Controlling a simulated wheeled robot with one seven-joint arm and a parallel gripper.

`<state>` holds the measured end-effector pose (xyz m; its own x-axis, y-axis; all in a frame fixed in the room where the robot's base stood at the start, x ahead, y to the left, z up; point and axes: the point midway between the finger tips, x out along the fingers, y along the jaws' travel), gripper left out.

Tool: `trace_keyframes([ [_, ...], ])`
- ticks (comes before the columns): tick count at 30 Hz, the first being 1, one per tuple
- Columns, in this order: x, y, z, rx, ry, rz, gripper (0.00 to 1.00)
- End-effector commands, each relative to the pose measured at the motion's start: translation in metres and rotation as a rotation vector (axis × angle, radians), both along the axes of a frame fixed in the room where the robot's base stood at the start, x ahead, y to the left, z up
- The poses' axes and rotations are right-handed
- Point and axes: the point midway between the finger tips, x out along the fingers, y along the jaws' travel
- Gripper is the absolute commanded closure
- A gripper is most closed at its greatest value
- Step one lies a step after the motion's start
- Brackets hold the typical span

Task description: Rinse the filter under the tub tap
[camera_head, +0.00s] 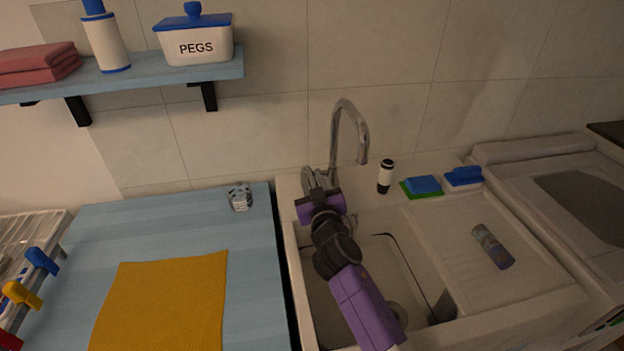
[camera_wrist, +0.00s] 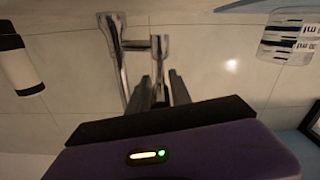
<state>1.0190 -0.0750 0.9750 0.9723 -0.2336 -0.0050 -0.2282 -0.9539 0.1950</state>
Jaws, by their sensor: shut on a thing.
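The tap (camera_head: 340,135) rises behind the tub (camera_head: 292,240), its curved spout over the basin. My gripper (camera_head: 312,180) is at the left side of the tap's base. In the wrist view the dark fingers (camera_wrist: 160,92) close around the tap's upright handle (camera_wrist: 158,50). I cannot tell surely which thing is the filter. A grey-blue cylinder (camera_head: 493,247) lies on the tub's ribbed drainboard, away from the spout. My arm hides part of the basin.
A black-and-white bottle (camera_head: 385,177) stands right of the tap. A sponge (camera_head: 423,185) and a blue brush (camera_head: 463,177) lie further right. A shelf (camera_head: 140,72) hangs above.

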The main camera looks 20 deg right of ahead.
Motion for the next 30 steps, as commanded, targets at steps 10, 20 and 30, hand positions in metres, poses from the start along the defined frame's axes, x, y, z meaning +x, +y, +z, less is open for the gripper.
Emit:
trace_keyframes([
  [10, 0.0014, 0.0001, 0.0078, 0.016, 0.067, 0.001, 1.0],
  [20, 0.0015, 0.0002, 0.005, 0.018, 0.074, 0.001, 1.0],
  [30, 0.0016, 0.0, 0.0052, 0.018, 0.073, 0.0, 0.53],
])
